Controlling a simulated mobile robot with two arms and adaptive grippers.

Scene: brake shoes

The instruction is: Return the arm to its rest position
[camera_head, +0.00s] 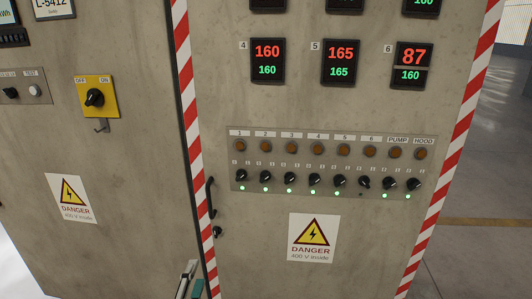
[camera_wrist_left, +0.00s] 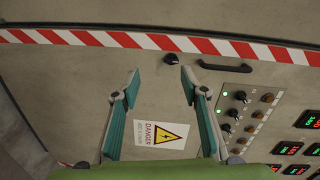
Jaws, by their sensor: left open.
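My left gripper (camera_head: 190,281) shows only as fingertips at the bottom edge of the head view, in front of the cabinet near the striped door edge. In the left wrist view my left gripper (camera_wrist_left: 160,72) is open, with two teal-padded fingers apart and nothing between them. It faces the cabinet door, where a danger label (camera_wrist_left: 160,134) shows between and below the fingertips. The gap between fingers and door cannot be told exactly. My right gripper is in neither view.
The grey cabinet has a knob panel (camera_head: 325,165) with several black knobs and green lights; the light below knob 6 is dark. A door handle (camera_head: 210,197), a yellow OFF/ON switch (camera_head: 95,97) and red-green displays (camera_head: 341,62) also show. Open floor (camera_head: 480,255) lies at right.

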